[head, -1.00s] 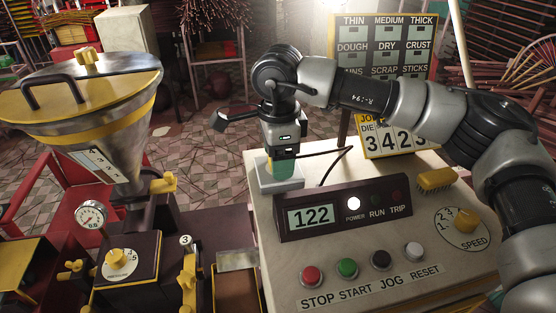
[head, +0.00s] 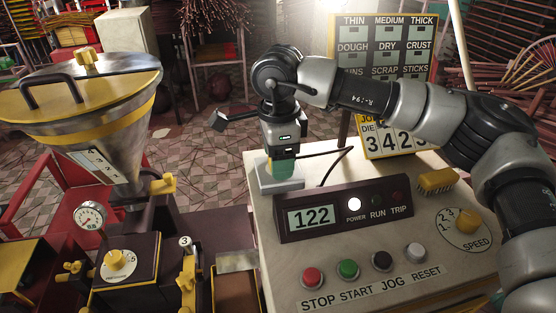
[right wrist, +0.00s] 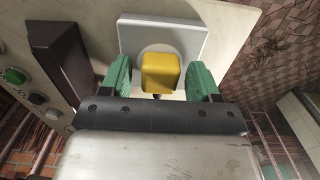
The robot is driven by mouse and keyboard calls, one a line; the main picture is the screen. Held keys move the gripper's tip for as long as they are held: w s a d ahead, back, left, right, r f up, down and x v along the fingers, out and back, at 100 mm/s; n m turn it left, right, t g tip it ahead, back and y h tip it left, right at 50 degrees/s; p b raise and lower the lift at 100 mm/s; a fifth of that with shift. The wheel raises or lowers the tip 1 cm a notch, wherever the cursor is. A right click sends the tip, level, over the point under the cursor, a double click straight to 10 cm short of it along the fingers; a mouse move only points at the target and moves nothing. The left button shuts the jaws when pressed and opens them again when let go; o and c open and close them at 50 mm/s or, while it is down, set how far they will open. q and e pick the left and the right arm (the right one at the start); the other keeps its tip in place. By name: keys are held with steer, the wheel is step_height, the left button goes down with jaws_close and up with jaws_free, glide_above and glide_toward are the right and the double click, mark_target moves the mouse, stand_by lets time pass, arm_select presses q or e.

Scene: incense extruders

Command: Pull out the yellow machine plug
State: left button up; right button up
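The yellow machine plug (right wrist: 161,73) sits on a pale square socket plate (right wrist: 188,32) with a round inset, in the right wrist view. My right gripper (right wrist: 161,80) has its green fingers on either side of the plug, with a narrow gap on each side. The fingers look open around it, not pressed on it. In the head view my right gripper (head: 282,168) points down at the socket plate (head: 285,187) on the machine's top, and mostly hides the plug. My left gripper is not in view.
The display box (head: 345,208) showing 122 stands close in front of the right gripper, with its power light lit. A black cable runs behind it. Several buttons, a speed knob (head: 467,221) and a yellow brush (head: 437,181) are nearby. A hopper (head: 100,120) stands at left.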

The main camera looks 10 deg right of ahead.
jaws_close()
steer(key=shift+r+p, duration=1.55)
steer(key=shift+r, duration=1.5)
